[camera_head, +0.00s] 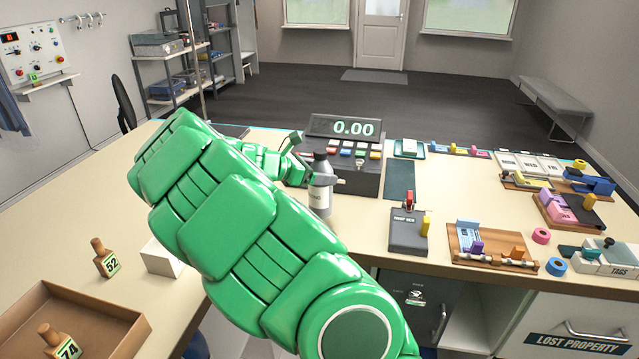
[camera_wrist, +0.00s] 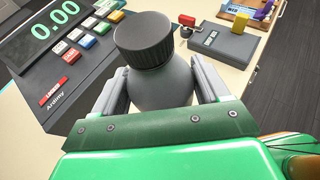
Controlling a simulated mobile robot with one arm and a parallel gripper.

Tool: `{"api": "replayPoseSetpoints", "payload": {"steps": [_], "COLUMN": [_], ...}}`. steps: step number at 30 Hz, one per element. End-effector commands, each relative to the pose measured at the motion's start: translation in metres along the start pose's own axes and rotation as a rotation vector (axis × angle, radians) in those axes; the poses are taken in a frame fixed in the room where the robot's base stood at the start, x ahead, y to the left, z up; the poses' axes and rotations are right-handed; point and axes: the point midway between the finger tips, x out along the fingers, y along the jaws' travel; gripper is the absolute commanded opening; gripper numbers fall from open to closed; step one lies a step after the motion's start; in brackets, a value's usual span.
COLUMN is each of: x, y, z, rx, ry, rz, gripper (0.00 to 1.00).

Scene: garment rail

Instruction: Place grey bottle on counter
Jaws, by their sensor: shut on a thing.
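The grey bottle (camera_head: 319,196) has a dark cap and a pale label, and it is upright in the head view, in front of the till. My gripper (camera_head: 313,177) is shut on it from the left. In the wrist view the bottle (camera_wrist: 160,75) fills the middle, between the two grey fingers of my gripper (camera_wrist: 158,88). The cream counter (camera_head: 350,228) lies under and around the bottle. The bottle's base shows close to the counter top, but I cannot tell whether it touches.
The dark till (camera_head: 345,150) with a 0.00 display stands right behind the bottle. A wooden tool tray (camera_head: 490,245) is further right. Bare counter lies between bottle and card machine.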

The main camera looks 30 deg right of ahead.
Motion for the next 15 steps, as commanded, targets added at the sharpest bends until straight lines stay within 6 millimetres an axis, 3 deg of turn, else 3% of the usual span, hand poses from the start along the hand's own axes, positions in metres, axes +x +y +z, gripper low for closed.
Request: {"api": "replayPoseSetpoints", "payload": {"steps": [5, 15], "x": [0.004, 0.016], "y": [0.005, 0.006], "z": [-0.005, -0.034], "rx": [0.000, -0.001], "ry": [0.000, 0.000], "rz": [0.000, 0.001], "gripper": [0.00, 0.00]}}
